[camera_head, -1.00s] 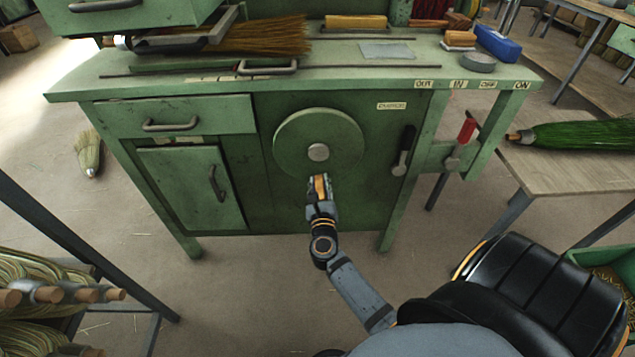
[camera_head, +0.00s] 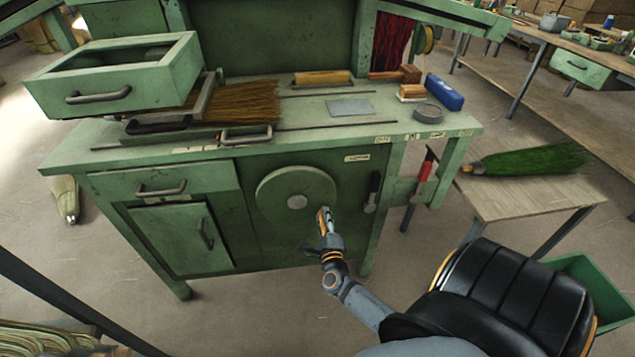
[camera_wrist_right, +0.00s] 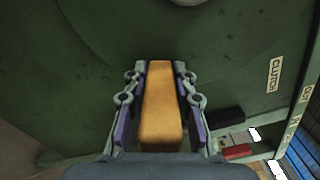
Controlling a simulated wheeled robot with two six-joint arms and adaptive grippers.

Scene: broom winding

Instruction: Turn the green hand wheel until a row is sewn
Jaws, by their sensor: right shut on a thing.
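The green hand wheel (camera_head: 283,184) is a round disc with a pale hub on the front of the green machine bench (camera_head: 215,263). My right gripper (camera_head: 325,217) is at the wheel's lower right edge. In the right wrist view, its two fingers (camera_wrist_right: 160,82) are shut on an orange-brown handle (camera_wrist_right: 161,115), one finger on each side. Part of the wheel's lower right rim is hidden behind the gripper. A broom with brown bristles (camera_head: 245,102) lies flat on the bench top at the left. I cannot make out stitching on it. My left gripper is not in view.
A black lever (camera_head: 371,190) and a red-handled lever (camera_head: 425,170) stand right of the wheel. A black seat (camera_head: 515,300) is at the lower right. A green broom (camera_head: 535,158) lies on a side table (camera_head: 510,198). An open drawer (camera_head: 115,80) is upper left.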

